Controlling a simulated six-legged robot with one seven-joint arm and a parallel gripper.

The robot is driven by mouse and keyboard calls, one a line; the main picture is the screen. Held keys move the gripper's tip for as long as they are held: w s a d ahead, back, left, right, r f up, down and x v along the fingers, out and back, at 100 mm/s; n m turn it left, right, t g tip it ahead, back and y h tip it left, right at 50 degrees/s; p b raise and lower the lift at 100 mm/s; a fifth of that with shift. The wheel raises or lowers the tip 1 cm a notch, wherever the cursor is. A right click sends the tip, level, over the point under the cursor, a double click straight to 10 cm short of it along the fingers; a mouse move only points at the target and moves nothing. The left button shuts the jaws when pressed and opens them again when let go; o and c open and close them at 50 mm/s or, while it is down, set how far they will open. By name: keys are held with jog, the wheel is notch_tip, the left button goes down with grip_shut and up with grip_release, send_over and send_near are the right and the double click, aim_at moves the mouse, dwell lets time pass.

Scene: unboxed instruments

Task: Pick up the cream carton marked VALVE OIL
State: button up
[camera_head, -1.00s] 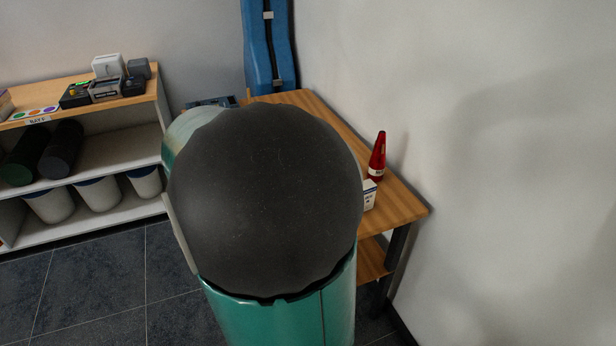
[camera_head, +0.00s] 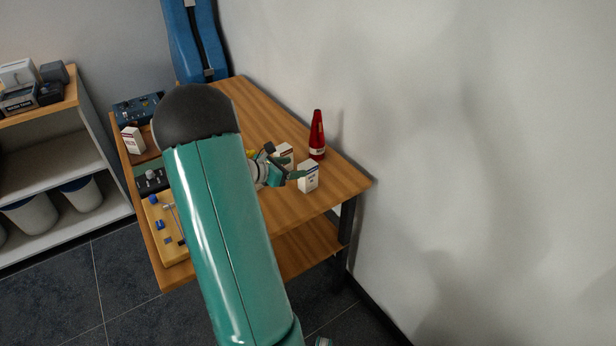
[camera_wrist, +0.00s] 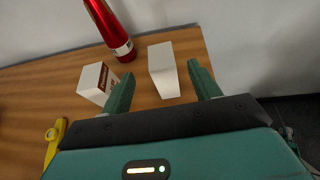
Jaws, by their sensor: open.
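One carton with a blue-marked label (camera_head: 308,177) is nearer the table's front right. The other carton with a brownish label (camera_head: 285,154) is just behind my gripper. I cannot read either label, so I cannot tell which is VALVE OIL. My gripper (camera_head: 285,162) is open beside them. In the wrist view, my gripper (camera_wrist: 161,76) has the blank-sided carton (camera_wrist: 162,69) ahead, between the lines of its fingers and apart from them. The brown-labelled carton (camera_wrist: 96,83) stands just outside the left finger.
A red cone-shaped bottle (camera_head: 317,135) stands behind the cartons near the wall. A third white carton (camera_head: 133,140), a blue device (camera_head: 137,107) and a yellow board (camera_head: 166,240) are at the table's left. A blue case (camera_head: 196,40) stands behind. My arm hides the table's middle.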

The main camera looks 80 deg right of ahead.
aim_at(307, 165)
jog(key=x, duration=0.7)
jog(key=shift+r, duration=0.1)
jog(key=c, duration=1.1)
